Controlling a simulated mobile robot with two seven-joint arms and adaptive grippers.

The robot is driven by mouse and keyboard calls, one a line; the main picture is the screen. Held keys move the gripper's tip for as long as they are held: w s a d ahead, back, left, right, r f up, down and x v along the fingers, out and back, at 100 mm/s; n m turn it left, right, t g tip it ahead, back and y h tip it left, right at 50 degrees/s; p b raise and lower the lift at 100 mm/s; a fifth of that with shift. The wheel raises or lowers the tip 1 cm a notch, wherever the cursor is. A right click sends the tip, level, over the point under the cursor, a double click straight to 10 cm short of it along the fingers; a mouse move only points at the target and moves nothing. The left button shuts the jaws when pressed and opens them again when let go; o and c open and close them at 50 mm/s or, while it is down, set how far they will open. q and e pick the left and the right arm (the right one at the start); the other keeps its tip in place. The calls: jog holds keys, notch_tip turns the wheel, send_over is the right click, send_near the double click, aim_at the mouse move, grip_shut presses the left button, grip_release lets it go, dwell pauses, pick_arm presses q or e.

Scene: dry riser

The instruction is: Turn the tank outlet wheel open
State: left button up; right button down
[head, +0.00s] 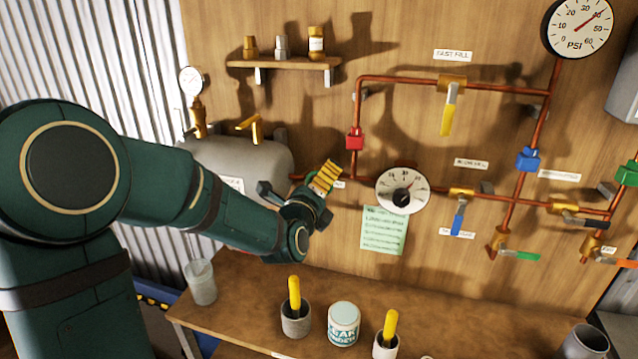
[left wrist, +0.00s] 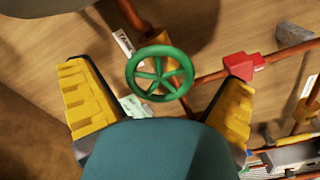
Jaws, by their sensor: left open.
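The green tank outlet wheel (left wrist: 187,74) shows in the left wrist view as a round spoked handwheel on the copper pipe, beside a white label (left wrist: 124,42) that reads TANK. My left gripper (left wrist: 158,80) is open, with one yellow-padded finger to each side of the wheel in the picture and a visible gap on both sides. How far the fingertips stand from the wheel in depth I cannot tell. In the head view my left gripper (head: 326,178) is by the pipe at the right end of the grey tank (head: 245,160), and the wheel is hidden behind it. My right gripper is not in view.
A red fitting (head: 355,139) and a dial gauge (head: 402,190) are close to the gripper. A yellow lever (head: 449,110), a blue lever (head: 459,220) and other valves are to the right. A bench (head: 245,285) with cups and a can (head: 343,322) lies below.

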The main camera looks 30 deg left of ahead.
pick_arm(q)
jog(key=shift+w+a, duration=0.1)
jog(key=shift+w, duration=0.3)
jog(key=shift+c, duration=0.3)
jog(key=c, duration=1.1)
jog(key=shift+c, duration=0.2)
jog(key=n+b, duration=0.2)
jog(key=n, duration=0.1)
jog(key=shift+f, duration=0.15)
jog(key=shift+n+b, duration=1.1)
jog(key=shift+n, duration=0.8)
